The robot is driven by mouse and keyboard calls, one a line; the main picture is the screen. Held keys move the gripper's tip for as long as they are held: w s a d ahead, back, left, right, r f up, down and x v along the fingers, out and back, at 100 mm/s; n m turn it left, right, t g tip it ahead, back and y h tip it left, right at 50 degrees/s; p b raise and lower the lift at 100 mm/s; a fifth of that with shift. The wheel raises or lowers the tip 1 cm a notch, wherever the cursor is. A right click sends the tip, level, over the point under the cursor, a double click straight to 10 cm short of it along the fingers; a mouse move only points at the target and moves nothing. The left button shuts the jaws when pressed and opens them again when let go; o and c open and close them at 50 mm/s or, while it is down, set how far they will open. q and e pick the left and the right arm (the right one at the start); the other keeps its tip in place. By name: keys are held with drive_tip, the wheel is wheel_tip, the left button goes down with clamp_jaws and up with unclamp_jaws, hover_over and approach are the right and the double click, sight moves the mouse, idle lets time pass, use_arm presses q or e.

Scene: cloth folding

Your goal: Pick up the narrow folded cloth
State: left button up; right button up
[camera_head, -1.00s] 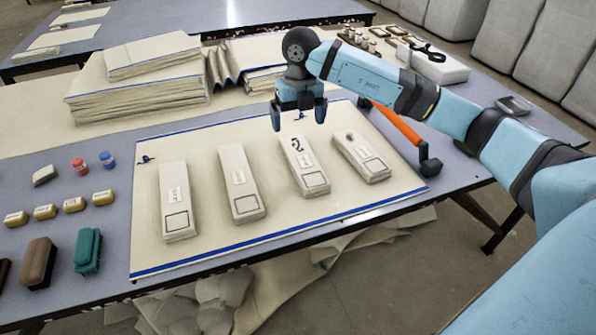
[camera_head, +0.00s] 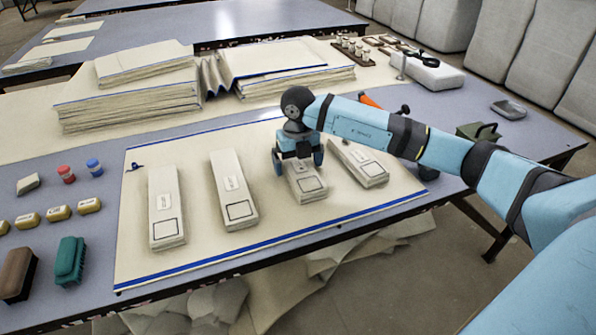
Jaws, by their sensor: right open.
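Several narrow folded cloths lie side by side on a cream mat with blue edges (camera_head: 135,255). One narrow folded cloth (camera_head: 307,187) is partly hidden under my right gripper (camera_head: 299,170). The gripper points down with its jaws open, one finger at each side of that cloth; I cannot tell whether they touch it. Another cloth (camera_head: 358,163) lies just right of it, and two more, the middle one (camera_head: 233,190) and the leftmost one (camera_head: 165,207), lie to the left. My left gripper is not in view.
Large stacks of folded cloth (camera_head: 130,100) stand behind the mat. Brushes (camera_head: 70,261), yellow blocks (camera_head: 59,213) and red and blue spools (camera_head: 66,174) sit at the left. An orange-handled tool (camera_head: 369,101) lies behind my right arm.

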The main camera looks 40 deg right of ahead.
drive_tip(key=shift+f, duration=0.3)
drive_tip(key=shift+c, duration=0.5)
drive_tip(key=c, duration=0.9)
drive_tip(key=shift+r, duration=0.1)
